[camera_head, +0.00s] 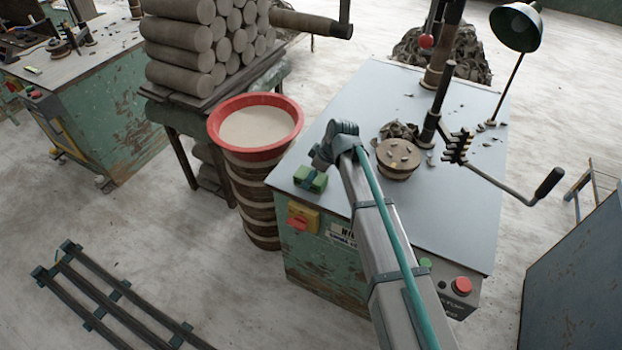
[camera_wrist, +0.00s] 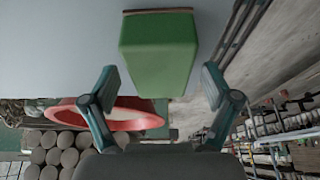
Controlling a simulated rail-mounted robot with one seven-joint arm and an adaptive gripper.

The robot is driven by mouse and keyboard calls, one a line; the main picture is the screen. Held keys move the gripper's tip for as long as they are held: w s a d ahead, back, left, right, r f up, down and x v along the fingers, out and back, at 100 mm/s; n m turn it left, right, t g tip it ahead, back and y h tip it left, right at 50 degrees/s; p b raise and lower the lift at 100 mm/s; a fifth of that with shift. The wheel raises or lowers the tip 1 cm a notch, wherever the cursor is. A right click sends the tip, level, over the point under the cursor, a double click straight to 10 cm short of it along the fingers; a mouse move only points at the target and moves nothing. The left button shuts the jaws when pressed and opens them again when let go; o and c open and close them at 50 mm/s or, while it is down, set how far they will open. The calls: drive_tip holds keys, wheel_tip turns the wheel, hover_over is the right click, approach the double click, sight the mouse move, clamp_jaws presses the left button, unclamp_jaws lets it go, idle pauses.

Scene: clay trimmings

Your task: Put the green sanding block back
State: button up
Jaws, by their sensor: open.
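The green sanding block (camera_head: 311,179) lies near the left front corner of the grey tabletop (camera_head: 400,110). In the wrist view the block (camera_wrist: 158,55) fills the upper middle, with a thin brown layer along its far edge. My gripper (camera_head: 322,162) is right at the block in the head view, at or just above it. In the wrist view its two fingers (camera_wrist: 160,84) are spread apart, one to each side of the block's near end. I cannot tell whether they touch it. The arm hides part of the tabletop.
A round wooden piece with clay trimmings (camera_head: 398,158) sits right of my arm. A crank handle (camera_head: 500,185) and a lamp (camera_head: 516,28) stand beyond. A red-rimmed basin (camera_head: 255,150) stands left of the table, before stacked clay rolls (camera_head: 180,45).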

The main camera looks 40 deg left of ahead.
drive_tip(key=b+v, duration=0.1)
drive_tip(key=v, duration=0.8)
drive_tip(key=shift+d+r+b, duration=0.15)
drive_tip(key=shift+r+b, duration=0.15)
drive_tip(key=shift+r, duration=0.05)
